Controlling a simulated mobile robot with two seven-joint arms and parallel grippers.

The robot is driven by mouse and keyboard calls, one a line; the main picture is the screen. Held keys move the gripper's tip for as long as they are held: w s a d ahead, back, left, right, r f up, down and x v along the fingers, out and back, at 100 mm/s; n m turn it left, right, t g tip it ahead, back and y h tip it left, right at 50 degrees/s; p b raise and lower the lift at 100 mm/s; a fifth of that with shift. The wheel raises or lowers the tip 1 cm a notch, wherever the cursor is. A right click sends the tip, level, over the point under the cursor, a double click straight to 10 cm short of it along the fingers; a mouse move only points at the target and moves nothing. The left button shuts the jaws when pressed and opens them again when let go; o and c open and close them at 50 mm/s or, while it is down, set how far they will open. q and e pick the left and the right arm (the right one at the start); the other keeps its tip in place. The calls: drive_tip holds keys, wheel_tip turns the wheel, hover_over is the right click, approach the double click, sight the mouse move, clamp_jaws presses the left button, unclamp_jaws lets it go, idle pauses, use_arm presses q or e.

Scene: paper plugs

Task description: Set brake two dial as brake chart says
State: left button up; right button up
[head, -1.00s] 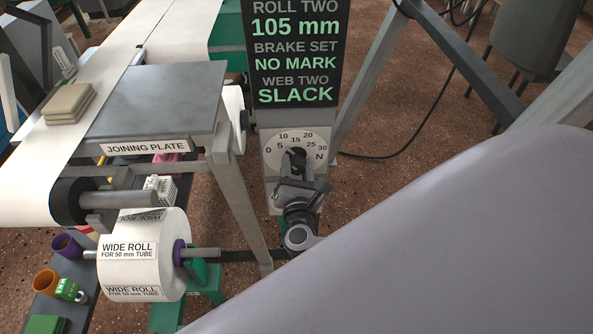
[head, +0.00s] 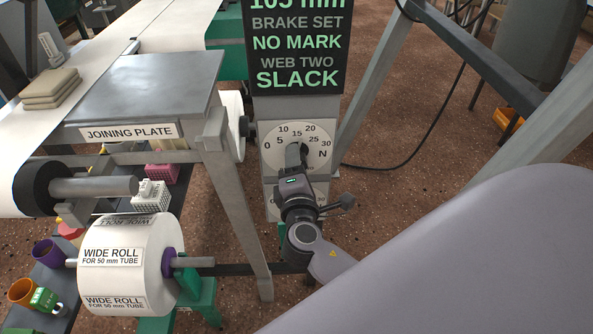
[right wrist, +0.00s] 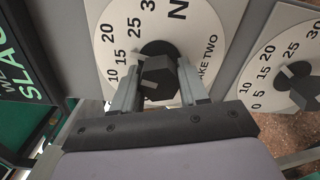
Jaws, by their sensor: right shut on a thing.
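The brake two dial (head: 273,145) is a white round scale marked 0 to 30 and N on a grey panel; in the right wrist view its face (right wrist: 207,50) reads "KE TWO". Its dark knob (right wrist: 158,72) sits between the fingers of my right gripper (right wrist: 157,88), which is shut on it. In the head view, my right gripper (head: 297,158) reaches the dial from below and covers the knob's pointer, so the setting cannot be told. The sign (head: 296,50) above reads "BRAKE SET NO MARK" and "WEB TWO SLACK". No brake chart is recognisable. My left gripper is not in view.
A second dial (right wrist: 285,85) lies beside this one in the right wrist view. A wide paper roll (head: 125,265) hangs left of the panel below the joining plate (head: 145,85). A grey slanted frame post (head: 375,85) stands to the right.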

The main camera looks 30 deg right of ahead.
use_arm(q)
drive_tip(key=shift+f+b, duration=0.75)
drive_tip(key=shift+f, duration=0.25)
use_arm(e)
drive_tip(key=shift+m, duration=1)
drive_tip(key=o, duration=1)
drive_tip(key=shift+c, duration=0.2)
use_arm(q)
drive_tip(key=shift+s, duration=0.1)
use_arm(e)
drive_tip(key=shift+s+a, duration=0.1)
